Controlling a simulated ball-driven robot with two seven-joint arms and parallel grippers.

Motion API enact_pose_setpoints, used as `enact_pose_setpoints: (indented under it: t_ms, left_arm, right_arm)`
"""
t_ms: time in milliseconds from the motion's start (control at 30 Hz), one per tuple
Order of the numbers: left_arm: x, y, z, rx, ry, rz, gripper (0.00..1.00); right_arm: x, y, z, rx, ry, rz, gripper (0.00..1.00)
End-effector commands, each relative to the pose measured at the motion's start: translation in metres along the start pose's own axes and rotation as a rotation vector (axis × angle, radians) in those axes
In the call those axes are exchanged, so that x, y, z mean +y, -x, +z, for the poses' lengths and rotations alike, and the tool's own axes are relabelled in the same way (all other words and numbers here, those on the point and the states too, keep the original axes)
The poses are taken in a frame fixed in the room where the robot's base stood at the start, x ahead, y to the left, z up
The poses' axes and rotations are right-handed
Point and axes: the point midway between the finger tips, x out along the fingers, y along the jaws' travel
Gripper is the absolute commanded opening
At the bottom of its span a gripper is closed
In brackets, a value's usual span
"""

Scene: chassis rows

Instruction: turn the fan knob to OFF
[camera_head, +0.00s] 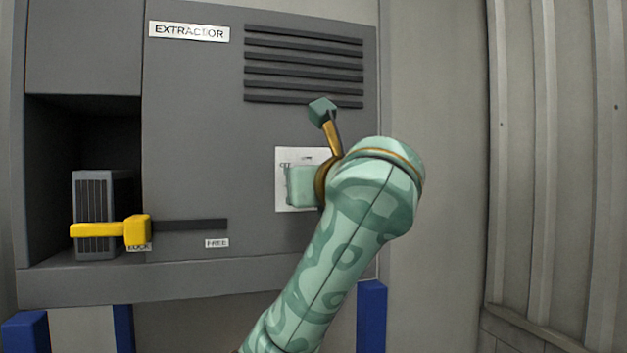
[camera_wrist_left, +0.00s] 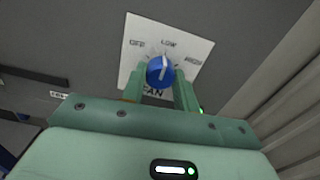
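The fan knob (camera_wrist_left: 160,71) is round and blue with a white pointer line. It sits on a white plate (camera_wrist_left: 190,46) marked OFF at left, LOW at top and HIGH at right. The pointer points up, at about LOW. My left gripper (camera_wrist_left: 158,84) is at the knob, one green finger on each side. The fingers are apart, with a thin gap seemingly showing on the left; firm contact cannot be made out. In the head view my left gripper (camera_head: 302,186) covers most of the plate (camera_head: 283,203) and hides the knob. My right gripper is not in view.
The grey extractor panel (camera_head: 190,120) has vent slats (camera_head: 304,70) above the plate. At left a yellow handle (camera_head: 137,230) stands at the LOCK end of a dark slot (camera_head: 195,224), in front of a ribbed grey box (camera_head: 92,200) in a recess. A corrugated wall (camera_head: 560,150) is at right.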

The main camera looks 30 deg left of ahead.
Motion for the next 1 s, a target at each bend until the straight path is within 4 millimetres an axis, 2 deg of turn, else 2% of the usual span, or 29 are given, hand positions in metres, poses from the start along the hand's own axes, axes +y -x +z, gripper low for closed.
enact_pose_setpoints:
  t_ms: [467, 1000]
  left_arm:
    - [-0.001, 0.000, -0.001, 0.002, 0.087, -0.003, 0.07]
    - [-0.001, 0.000, -0.002, 0.004, 0.552, -0.002, 0.07]
  right_arm:
    - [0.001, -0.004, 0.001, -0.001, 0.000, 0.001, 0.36]
    - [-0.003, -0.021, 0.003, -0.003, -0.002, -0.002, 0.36]
